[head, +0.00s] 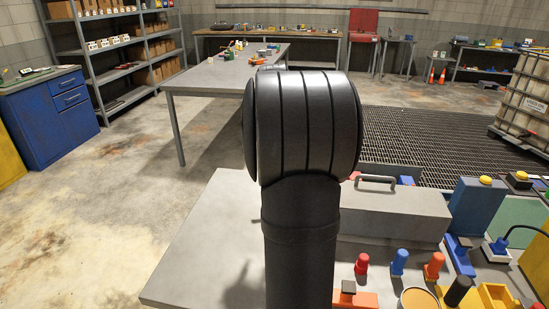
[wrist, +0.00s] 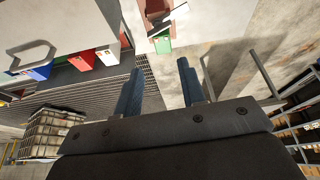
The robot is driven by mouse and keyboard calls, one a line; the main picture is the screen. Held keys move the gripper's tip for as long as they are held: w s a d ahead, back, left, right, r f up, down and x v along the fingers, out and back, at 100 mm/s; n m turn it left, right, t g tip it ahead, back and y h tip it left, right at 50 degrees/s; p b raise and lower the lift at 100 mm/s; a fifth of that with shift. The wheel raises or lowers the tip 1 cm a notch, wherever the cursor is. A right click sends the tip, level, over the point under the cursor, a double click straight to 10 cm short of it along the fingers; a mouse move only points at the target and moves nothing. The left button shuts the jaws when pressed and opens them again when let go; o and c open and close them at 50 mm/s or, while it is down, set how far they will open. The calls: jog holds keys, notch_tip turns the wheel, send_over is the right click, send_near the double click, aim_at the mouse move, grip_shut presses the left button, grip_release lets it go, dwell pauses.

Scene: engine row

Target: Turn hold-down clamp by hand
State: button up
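I cannot pick out the hold-down clamp for certain in either view. In the head view, an orange piece with a dark block on it (head: 354,299) lies on the grey bench (head: 205,240), partly cut off by the lower edge. I cannot tell whether it is a clamp. My gripper (wrist: 160,65) shows in the wrist view with its two blue fingers apart and nothing between them. In the head view my own arm fills the middle and hides the gripper and part of the bench.
A grey box with a handle (head: 400,213) stands on the bench and also shows in the wrist view (wrist: 65,22). Red (head: 361,264), blue (head: 399,261) and orange (head: 434,266) small pieces stand before it. The bench's left part is clear. A long table (head: 215,77) stands behind.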

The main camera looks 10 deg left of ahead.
jog(key=n, duration=0.1)
jog(key=f+n, duration=0.1)
jog(key=f, duration=0.1)
jog(key=shift+s+d+n+g+y, duration=0.3)
jog(key=shift+s+d+n+y, duration=0.05)
jog(key=shift+n+y, duration=0.05)
jog(key=c, duration=0.7)
jog(key=f+n, duration=0.1)
jog(key=n, duration=0.1)
jog(key=s+d+f+n+y, duration=0.1)
jog(key=f+n, duration=0.1)
jog(key=n, duration=0.1)
jog(key=f+n+y, duration=0.1)
jog(key=n, duration=0.1)
jog(key=shift+s+d+f+g, duration=0.2)
jog(key=shift+s+g, duration=0.1)
grip_shut()
notch_tip(320, 180, down, 4)
jog(key=s+d+n+y, duration=0.2)
jog(key=d+n+y, duration=0.1)
jog(key=n, duration=0.7)
jog(key=w+a+f, duration=0.7)
jog(key=f, duration=0.1)
